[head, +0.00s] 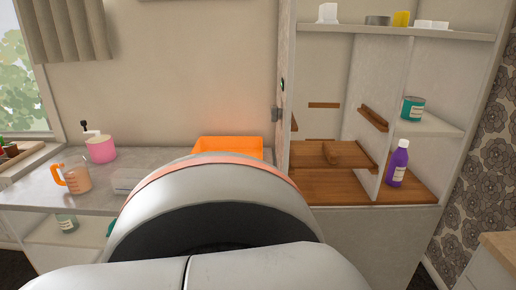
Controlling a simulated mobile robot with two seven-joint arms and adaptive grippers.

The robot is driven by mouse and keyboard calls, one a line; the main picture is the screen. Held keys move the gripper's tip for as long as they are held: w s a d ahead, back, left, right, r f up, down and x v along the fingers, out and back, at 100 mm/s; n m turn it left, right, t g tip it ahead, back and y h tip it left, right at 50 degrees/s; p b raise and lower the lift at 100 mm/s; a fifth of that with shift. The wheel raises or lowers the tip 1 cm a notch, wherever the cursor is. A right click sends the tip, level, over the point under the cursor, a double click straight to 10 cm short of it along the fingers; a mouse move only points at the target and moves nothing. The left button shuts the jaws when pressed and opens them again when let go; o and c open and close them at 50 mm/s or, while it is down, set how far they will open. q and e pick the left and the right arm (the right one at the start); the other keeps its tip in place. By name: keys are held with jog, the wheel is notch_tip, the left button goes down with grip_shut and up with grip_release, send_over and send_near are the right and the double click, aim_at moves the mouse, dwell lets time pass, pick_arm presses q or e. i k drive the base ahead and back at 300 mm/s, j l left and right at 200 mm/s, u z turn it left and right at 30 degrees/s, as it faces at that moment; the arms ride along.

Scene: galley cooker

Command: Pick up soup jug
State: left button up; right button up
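A clear jug (77,177) with an orange handle on its left side stands upright on the grey counter at the left. It looks partly filled with something pale orange, and I take it to be the soup jug. Neither of my grippers is in view. A large white and dark rounded part, apparently my own arm, fills the lower middle of the head view and hides part of the counter.
A pink pot (101,149) stands behind the jug, and an orange tray (228,147) lies further right. The counter (38,192) is clear left of the jug. A tall shelf unit on the right holds a purple bottle (398,166) and a teal can (412,109).

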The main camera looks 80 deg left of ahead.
aim_at(74, 170)
jog(key=u, duration=3.9)
jog(key=z, duration=0.6)
jog(key=i+j+z, duration=0.15)
jog(key=j+z, duration=0.3)
jog(key=i+j+z, duration=0.1)
jog(key=j+z, duration=0.55)
jog(key=j, duration=0.7)
